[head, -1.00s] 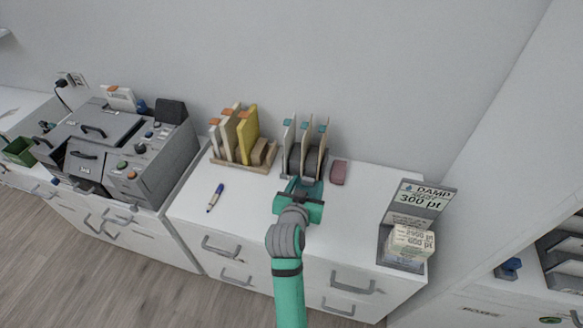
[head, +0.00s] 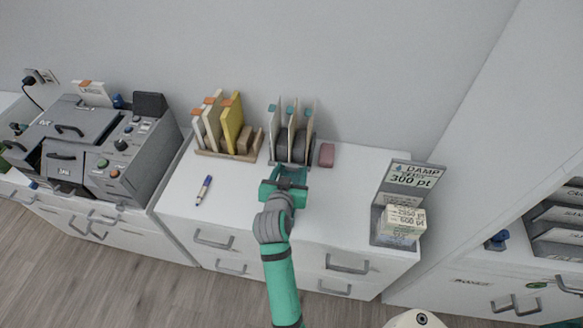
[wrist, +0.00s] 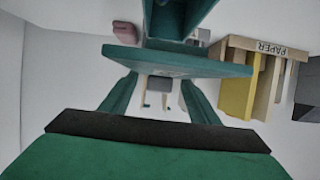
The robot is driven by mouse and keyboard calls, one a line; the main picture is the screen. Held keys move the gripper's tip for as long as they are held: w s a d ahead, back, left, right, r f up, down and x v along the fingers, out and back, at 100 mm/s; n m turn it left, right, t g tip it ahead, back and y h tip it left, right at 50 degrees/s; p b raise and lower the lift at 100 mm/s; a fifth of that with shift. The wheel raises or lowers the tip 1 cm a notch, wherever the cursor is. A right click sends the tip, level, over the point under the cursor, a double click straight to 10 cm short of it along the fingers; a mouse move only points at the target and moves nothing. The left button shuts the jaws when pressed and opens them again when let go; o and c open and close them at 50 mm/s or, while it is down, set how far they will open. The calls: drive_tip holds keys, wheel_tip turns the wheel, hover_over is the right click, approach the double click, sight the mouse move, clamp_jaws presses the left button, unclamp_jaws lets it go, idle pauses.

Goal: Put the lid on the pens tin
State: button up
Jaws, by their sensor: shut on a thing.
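My gripper (head: 284,185) is above the middle of the white desk, in front of the divider rack. In the wrist view its two green fingers (wrist: 160,80) are closed on a wide, flat teal piece (wrist: 205,65), which looks like the lid. Just beyond it is a hollow teal thing (wrist: 180,20) with a dark inside, likely the pens tin. It also shows as a dark teal shape (head: 292,174) just behind the gripper in the head view, partly hidden. I cannot tell whether lid and tin touch.
A divider rack (head: 290,145) and a paper holder (head: 228,128) stand at the back, with a pink block (head: 326,155) at the right. A marker (head: 204,190) lies on the left. A card stand (head: 405,205) is at the right edge. The front right top is clear.

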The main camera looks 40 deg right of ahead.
drive_tip(key=shift+f, duration=1.8)
drive_tip(key=shift+f, duration=0.75)
idle(0.5)
idle(0.4)
drive_tip(key=o, duration=1.1)
drive_tip(key=shift+o, duration=0.2)
drive_tip(key=v, duration=1)
drive_tip(key=shift+s+a+r, duration=0.15)
drive_tip(key=shift+s+a, duration=0.1)
